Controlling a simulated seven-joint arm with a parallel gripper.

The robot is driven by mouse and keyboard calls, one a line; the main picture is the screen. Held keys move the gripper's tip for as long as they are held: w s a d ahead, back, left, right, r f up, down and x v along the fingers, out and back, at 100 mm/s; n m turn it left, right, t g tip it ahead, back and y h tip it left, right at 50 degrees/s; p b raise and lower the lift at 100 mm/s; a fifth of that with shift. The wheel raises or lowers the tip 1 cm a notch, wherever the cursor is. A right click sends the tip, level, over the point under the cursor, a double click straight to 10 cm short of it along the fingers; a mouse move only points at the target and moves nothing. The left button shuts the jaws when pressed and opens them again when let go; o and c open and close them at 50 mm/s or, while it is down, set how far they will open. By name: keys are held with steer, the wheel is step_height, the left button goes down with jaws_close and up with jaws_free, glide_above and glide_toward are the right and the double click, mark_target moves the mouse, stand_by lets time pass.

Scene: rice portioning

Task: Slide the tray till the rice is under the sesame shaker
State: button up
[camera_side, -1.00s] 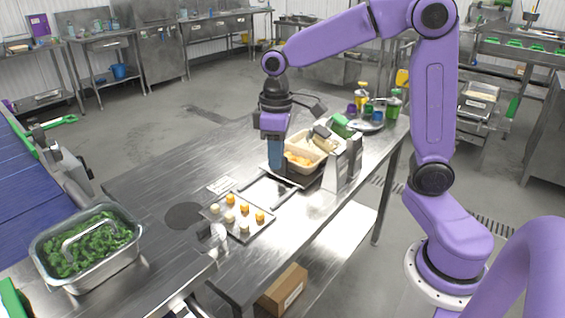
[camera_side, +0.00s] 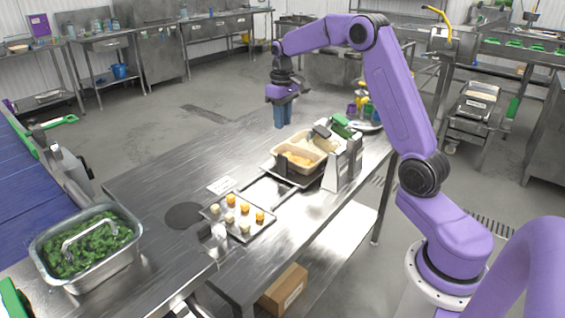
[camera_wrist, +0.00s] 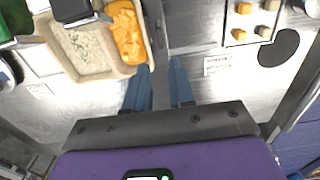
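A beige two-compartment tray (camera_side: 299,171) sits on the guide on the steel table. The wrist view shows white rice (camera_wrist: 84,50) in its left compartment and orange food (camera_wrist: 126,34) in its right one. One dark dispenser head (camera_side: 321,131) overhangs the rice side, and another (camera_side: 283,166) is by the near end of the tray; I cannot tell which is the sesame shaker. My gripper (camera_side: 284,124) is beyond the tray, apart from it, with blue fingers pointing down. In the wrist view my gripper (camera_wrist: 161,66) is open and empty, to the right of the tray's lower corner.
Two grey dispenser stands (camera_side: 334,170) rise along the table's right edge. A dark tray of small yellow and white pieces (camera_side: 237,219) lies nearer. Coloured bottles (camera_side: 363,100) stand at the far end. A pan of greens (camera_side: 88,245) is front left. The table's left side is mostly clear.

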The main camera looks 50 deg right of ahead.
mark_target(282, 156)
step_height(282, 156, down, 15)
steer(key=shift+f, duration=0.15)
stand_by(0.4)
jaws_close()
